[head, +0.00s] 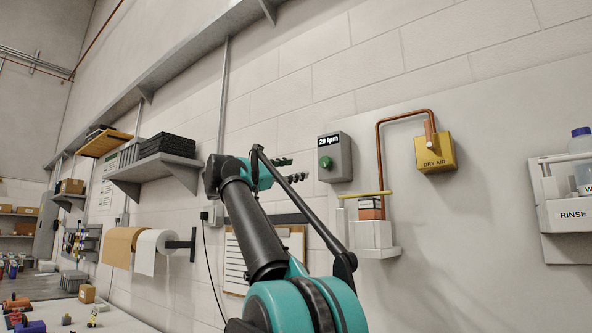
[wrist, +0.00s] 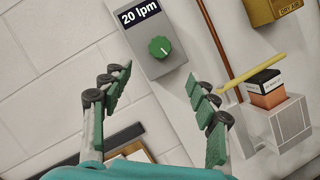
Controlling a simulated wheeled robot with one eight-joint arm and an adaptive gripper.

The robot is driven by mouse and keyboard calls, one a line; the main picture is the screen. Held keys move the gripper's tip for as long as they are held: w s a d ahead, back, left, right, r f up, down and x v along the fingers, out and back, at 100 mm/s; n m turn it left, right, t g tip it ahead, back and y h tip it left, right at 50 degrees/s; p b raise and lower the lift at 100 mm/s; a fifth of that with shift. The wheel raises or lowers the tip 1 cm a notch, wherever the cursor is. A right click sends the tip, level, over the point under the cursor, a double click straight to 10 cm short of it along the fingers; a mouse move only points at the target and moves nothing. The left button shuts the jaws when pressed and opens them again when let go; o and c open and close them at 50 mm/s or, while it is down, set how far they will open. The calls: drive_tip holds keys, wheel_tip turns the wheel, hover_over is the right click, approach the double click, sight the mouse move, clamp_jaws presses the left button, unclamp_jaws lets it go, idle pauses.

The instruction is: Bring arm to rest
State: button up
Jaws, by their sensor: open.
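My gripper (wrist: 158,108) is open and empty in the wrist view, its two green-padded fingers spread wide apart. In the head view my gripper (head: 297,169) is raised on my teal and black arm, pointing right toward the wall. Ahead of it is a grey box with a green knob (head: 326,162) and a "20 lpm" display. In the wrist view the green knob (wrist: 160,47) shows beyond and between the fingers, apart from them. How far the fingertips are from the box is hard to tell.
A copper pipe (head: 378,140) runs to a yellow DRY AIR box (head: 434,152). A white holder (head: 371,235) carries a small orange-and-black box (head: 370,208) and a yellow rod. A grey shelf (head: 160,160), paper rolls (head: 157,243) and a clipboard (head: 235,265) are left. A RINSE holder (head: 572,214) is right.

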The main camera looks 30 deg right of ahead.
idle(0.3)
drive_tip(key=a+f+m+y, duration=0.3)
drive_tip(key=f+y, duration=0.3)
drive_tip(key=f, duration=2)
drive_tip(key=a+f+m+y, duration=0.2)
drive_tip(key=f+y, duration=0.3)
drive_tip(key=f, duration=2)
drive_tip(key=s+a+f+m+y, duration=0.2)
drive_tip(key=s+a+f, duration=0.3)
drive_tip(key=f, duration=0.6)
drive_tip(key=s+a+f+m+y, duration=0.2)
drive_tip(key=s+a+f+y, duration=0.2)
drive_tip(key=f, duration=0.7)
drive_tip(key=s+a+f+m+t+y, duration=0.1)
drive_tip(key=s+a+f+y, duration=0.3)
drive_tip(key=s+a+f, duration=0.4)
wheel_tip(320, 180, down, 4)
drive_tip(key=shift+s+a+f+m, duration=0.15)
drive_tip(key=shift+a+m, duration=0.45)
drive_tip(key=shift+a, duration=0.6)
